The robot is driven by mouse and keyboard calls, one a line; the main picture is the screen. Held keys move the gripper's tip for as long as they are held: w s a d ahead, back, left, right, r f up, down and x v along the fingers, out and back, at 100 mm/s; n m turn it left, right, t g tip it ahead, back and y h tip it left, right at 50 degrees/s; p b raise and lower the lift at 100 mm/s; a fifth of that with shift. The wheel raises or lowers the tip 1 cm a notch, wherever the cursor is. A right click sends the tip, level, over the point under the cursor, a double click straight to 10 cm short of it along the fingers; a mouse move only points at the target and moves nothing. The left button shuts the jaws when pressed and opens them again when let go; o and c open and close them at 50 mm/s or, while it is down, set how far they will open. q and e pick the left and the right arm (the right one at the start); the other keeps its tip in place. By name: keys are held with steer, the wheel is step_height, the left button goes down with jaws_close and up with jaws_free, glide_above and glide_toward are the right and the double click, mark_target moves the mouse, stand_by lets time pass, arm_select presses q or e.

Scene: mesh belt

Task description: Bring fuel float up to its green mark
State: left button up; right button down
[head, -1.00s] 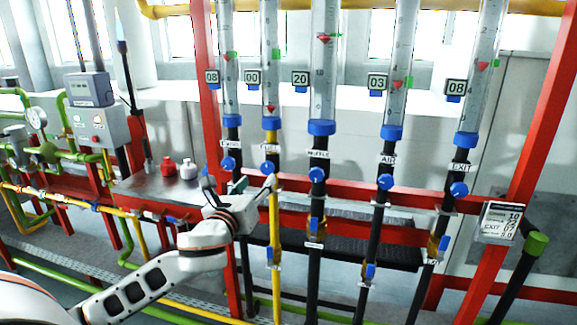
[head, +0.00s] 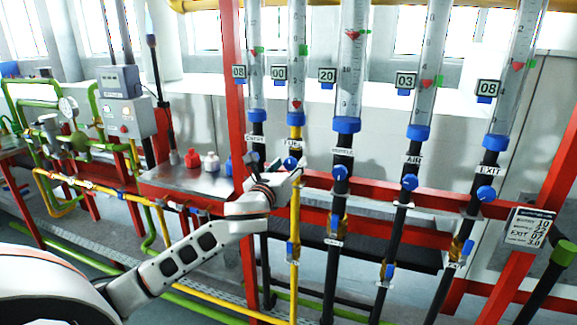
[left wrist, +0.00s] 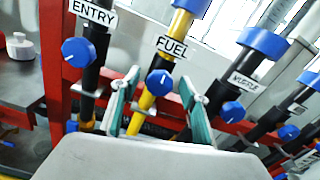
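The fuel tube (head: 297,70) is the second from the left, above the yellow pipe. Its red float (head: 296,105) sits near the bottom, well below the green mark (head: 303,50). The display (head: 279,73) beside it reads 00. The blue fuel knob (head: 290,162) is under the FUEL label; it also shows in the left wrist view (left wrist: 159,82). My left gripper (head: 284,165) is at this knob. In the left wrist view its two green-padded fingers (left wrist: 160,105) are apart, one on each side of the knob in the picture. Contact is not visible. My right gripper is out of view.
The entry knob (left wrist: 78,52) is close left of my left gripper, and the third tube's knob (left wrist: 232,112) is to the right. A red frame post (head: 237,200) stands left of the pipes. A metal table (head: 190,182) holds small bottles.

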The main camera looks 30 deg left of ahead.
arm_select(q)
steer(key=c, duration=1)
steer(key=shift+n, duration=0.3)
steer(key=n, duration=0.5)
steer(key=shift+n, duration=0.3)
steer(key=n, duration=0.6)
steer(key=shift+a+f, duration=0.1)
steer(key=shift+f, duration=0.05)
steer(key=n, duration=0.7)
steer(key=shift+n, duration=0.3)
steer(key=n, duration=0.6)
steer(key=shift+f+n, duration=0.1)
steer(key=shift+n, duration=0.2)
